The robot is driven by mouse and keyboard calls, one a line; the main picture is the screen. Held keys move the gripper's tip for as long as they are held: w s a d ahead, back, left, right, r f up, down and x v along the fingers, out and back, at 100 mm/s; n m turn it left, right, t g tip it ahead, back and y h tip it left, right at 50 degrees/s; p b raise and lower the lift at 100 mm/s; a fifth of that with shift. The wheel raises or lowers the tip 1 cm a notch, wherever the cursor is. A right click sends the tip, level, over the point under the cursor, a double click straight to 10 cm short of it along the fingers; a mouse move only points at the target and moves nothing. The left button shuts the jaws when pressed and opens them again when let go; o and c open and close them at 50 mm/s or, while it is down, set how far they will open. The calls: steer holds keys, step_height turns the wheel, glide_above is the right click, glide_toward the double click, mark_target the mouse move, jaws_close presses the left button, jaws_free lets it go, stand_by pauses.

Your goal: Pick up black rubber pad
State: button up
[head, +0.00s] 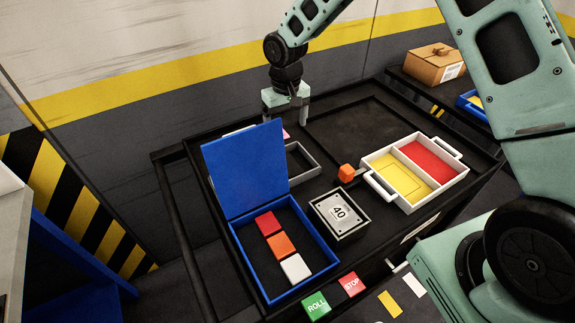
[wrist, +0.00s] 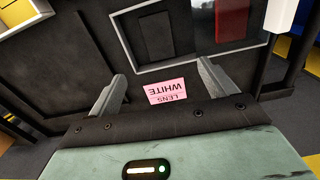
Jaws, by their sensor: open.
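A flat, near-black rectangle, which looks like the black rubber pad (wrist: 158,35), lies inside a grey-rimmed tray (wrist: 180,60) in the wrist view. In the head view the tray (head: 318,171) is partly hidden behind the raised blue lid; its inside is dark and the pad's outline is hard to make out. My gripper (head: 286,118) is above the far side of the cart, beyond the tray. In the wrist view my gripper (wrist: 162,80) has its fingers wide apart with nothing between them. A dark red piece (wrist: 232,20) lies in the tray beside the pad.
A pink "LENS WHITE" label (wrist: 166,91) lies beside the tray. The cart's back right is clear.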

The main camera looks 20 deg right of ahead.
steer(key=p, duration=0.3)
glide_above(294, 170)
steer(key=w+a, duration=0.2)
steer(key=w, duration=0.1)
steer(key=f, duration=0.9)
steer(key=shift+s+d+f, duration=0.1)
steer(key=shift+d+f, duration=0.15)
steer(key=shift+s+d+f+p, duration=0.1)
steer(key=shift+f+p, duration=0.45)
steer(key=shift+f, duration=0.8)
steer(key=shift+d+f+p, duration=0.1)
steer(key=shift+f+p, duration=0.4)
steer(key=shift+f, duration=0.8)
steer(key=c, duration=0.9)
